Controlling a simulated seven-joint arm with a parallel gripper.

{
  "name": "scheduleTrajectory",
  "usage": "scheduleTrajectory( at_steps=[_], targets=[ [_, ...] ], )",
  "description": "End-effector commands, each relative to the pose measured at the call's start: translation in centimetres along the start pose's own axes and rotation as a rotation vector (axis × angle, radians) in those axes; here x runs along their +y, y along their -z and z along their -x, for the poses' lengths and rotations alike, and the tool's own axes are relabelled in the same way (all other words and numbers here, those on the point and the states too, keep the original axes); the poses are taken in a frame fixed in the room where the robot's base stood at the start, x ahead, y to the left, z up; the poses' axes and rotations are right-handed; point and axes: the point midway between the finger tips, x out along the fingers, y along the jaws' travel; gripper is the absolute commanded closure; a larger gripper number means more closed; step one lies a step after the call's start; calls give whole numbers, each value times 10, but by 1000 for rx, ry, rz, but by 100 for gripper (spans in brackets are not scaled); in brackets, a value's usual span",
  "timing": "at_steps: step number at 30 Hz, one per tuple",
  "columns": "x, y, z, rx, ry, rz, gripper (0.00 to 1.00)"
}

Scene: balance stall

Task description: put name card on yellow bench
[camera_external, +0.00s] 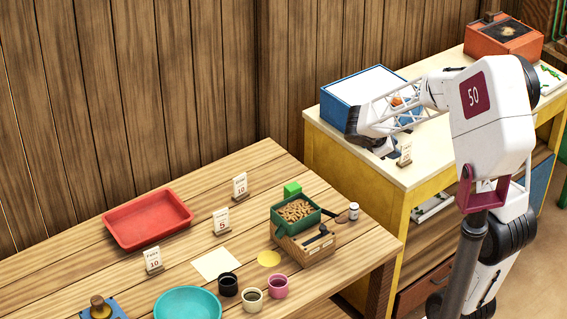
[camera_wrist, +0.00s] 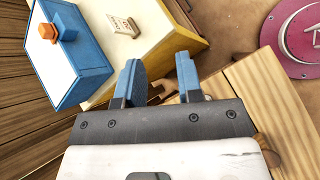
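A small white name card (camera_external: 405,154) stands upright near the front edge of the yellow bench (camera_external: 432,158). In the wrist view, this card (camera_wrist: 123,26) stands on the bench's pale top (camera_wrist: 165,22), beyond my fingers. My gripper (camera_wrist: 158,72) is open, with its two blue fingers apart and nothing between them. In the external view, my gripper (camera_external: 384,149) is beside the card, to its left, apparently not touching it. More name cards stand on the wooden table: one at the back (camera_external: 240,186), one in the middle (camera_external: 221,222) and one at the left (camera_external: 153,260).
A blue box (camera_external: 343,109) with a small orange item (camera_external: 397,100) by it stands behind my gripper. An orange-red box (camera_external: 503,40) is at the bench's far end. The wooden table (camera_external: 110,275) holds a red tray (camera_external: 147,243), a green bin (camera_external: 280,216), a teal bowl (camera_external: 188,289) and cups.

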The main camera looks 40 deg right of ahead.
Motion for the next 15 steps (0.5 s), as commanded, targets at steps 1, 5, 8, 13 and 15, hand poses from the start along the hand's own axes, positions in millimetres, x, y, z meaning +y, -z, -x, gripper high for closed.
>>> scheduleTrajectory(
  at_steps=[1, 5, 8, 13, 15],
  targets=[
    [-10, -6, 12, 31, 13, -54, 67],
    [-38, -15, 35, 107, 62, -191, 67],
    [-60, -21, 52, 166, 104, -294, 67],
    [-97, -30, 80, 270, 183, -465, 67],
    [-112, -33, 91, 312, 218, -534, 67]
  ],
)
